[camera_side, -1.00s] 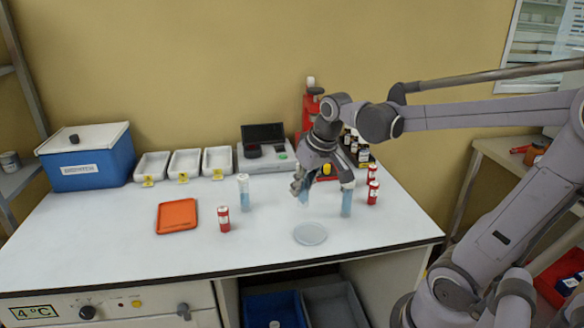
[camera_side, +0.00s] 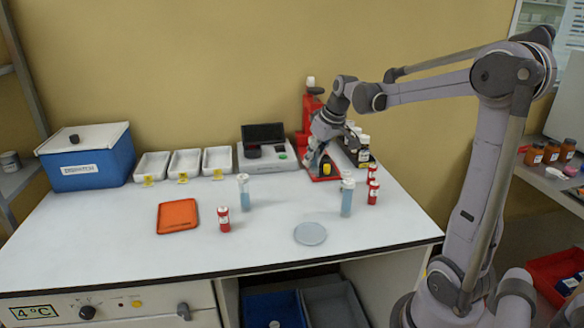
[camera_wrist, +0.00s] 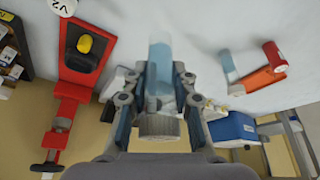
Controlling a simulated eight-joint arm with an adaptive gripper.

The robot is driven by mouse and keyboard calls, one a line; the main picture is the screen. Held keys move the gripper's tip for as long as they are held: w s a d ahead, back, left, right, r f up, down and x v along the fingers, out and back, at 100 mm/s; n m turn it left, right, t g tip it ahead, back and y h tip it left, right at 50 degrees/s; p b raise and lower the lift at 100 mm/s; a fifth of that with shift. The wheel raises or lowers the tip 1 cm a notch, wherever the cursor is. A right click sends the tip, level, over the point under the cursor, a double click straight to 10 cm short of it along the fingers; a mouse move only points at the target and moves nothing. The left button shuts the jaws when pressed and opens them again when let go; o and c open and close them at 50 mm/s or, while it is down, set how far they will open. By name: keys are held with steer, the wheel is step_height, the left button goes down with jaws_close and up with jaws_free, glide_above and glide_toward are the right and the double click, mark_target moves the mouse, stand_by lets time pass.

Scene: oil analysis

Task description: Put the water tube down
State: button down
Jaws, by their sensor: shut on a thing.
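My gripper (camera_side: 314,162) is over the back of the bench, beside the red stand. In the wrist view my gripper (camera_wrist: 157,92) is shut on a clear tube with pale blue liquid (camera_wrist: 160,62) and a grey ribbed cap (camera_wrist: 158,125). I take this for the water tube; its label does not show. In the side view it is mostly hidden by the gripper. Its lower end points toward the bench top, but I cannot tell whether it touches. Two other blue-filled tubes stand upright, one left (camera_side: 243,194) and one right (camera_side: 347,197).
A red stand (camera_side: 309,110) is close by the gripper. Red tubes stand at left (camera_side: 224,220) and right (camera_side: 372,192). A clear round dish (camera_side: 310,233), an orange tray (camera_side: 177,216), white trays (camera_side: 186,165) and a scale (camera_side: 267,163) are on the bench. The bench's front middle is free.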

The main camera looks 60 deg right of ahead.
steer(key=shift+w+a+f, duration=1.05)
steer(key=shift+w+f, duration=0.25)
steer(key=shift+f, duration=0.35)
steer(key=shift+w+a+f, duration=1.1)
steer(key=shift+w+f, duration=0.2)
steer(key=shift+f, duration=0.4)
steer(key=shift+w+a+f, duration=1.05)
steer(key=shift+w+f, duration=0.25)
steer(key=shift+f, duration=0.35)
steer(key=shift+f, duration=0.15)
steer(key=c, duration=1.1)
jaws_free()
steer(key=d+v, duration=0.1)
steer(key=v, duration=1.1)
steer(key=s+a+f+t, duration=0.1)
steer(key=s+a, duration=0.3)
steer(key=a, duration=0.2)
steer(key=s+a+f+n, duration=0.1)
steer(key=s+a, duration=0.4)
steer(key=a, duration=0.1)
steer(key=s+a+f+n+t, duration=0.1)
steer(key=s+a, duration=0.4)
steer(key=a, duration=0.1)
steer(key=shift+f+t+y, duration=0.1)
steer(key=shift+t+y, duration=0.2)
steer(key=shift+y, duration=0.1)
